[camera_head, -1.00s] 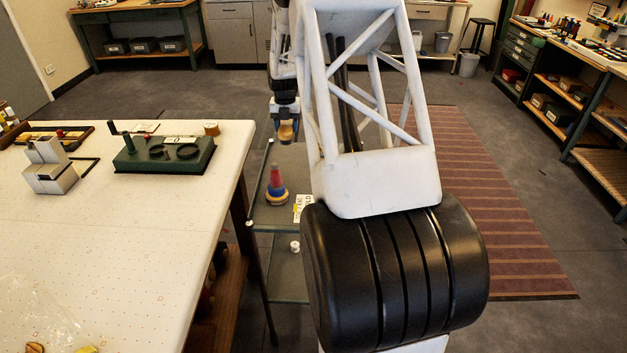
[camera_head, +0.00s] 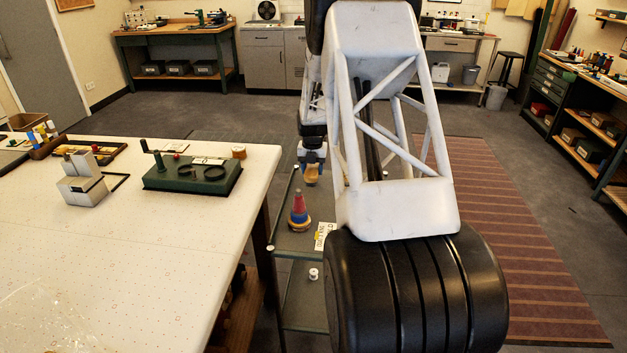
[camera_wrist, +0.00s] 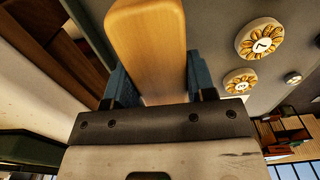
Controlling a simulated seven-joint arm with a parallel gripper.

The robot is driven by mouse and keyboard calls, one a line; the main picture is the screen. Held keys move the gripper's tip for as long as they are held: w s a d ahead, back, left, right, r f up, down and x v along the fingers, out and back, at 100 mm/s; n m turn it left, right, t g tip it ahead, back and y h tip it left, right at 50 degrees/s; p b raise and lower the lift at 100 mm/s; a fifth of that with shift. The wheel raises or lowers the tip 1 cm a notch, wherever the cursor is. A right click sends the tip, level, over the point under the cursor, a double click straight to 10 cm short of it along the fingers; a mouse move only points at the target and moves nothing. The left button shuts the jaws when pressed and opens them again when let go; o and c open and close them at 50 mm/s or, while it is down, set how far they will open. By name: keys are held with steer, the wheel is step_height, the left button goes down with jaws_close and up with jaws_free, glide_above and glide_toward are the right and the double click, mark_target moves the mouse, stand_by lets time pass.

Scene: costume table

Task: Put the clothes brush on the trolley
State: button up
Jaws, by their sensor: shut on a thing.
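My gripper (camera_head: 312,155) is shut on the clothes brush, whose light wooden body (camera_head: 312,174) hangs below the fingers. In the wrist view the smooth wooden brush (camera_wrist: 146,40) sits between the two blue-grey fingers of my gripper (camera_wrist: 155,85); its bristles cannot be made out. The trolley (camera_head: 285,242) is a dark green shelved stand right of the white table. The brush appears above the far part of its top shelf, with the gap hard to judge. My arm hides the trolley's right side.
A stacked red-and-blue cone (camera_head: 299,207) and a white-and-yellow card (camera_head: 322,235) occupy the trolley's top shelf. A white spool (camera_head: 314,274) shows lower down. The white table (camera_head: 120,250) stands close on the left. Round flower-labelled pieces (camera_wrist: 260,39) show beside the brush in the wrist view.

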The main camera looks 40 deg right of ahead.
mark_target(312, 166)
steer(key=shift+f, duration=0.25)
steer(key=shift+f, duration=1.9)
steer(key=shift+f, duration=0.15)
steer(key=o, duration=0.9)
steer(key=shift+o, duration=0.2)
steer(key=shift+r, duration=0.2)
step_height(312, 166, up, 12)
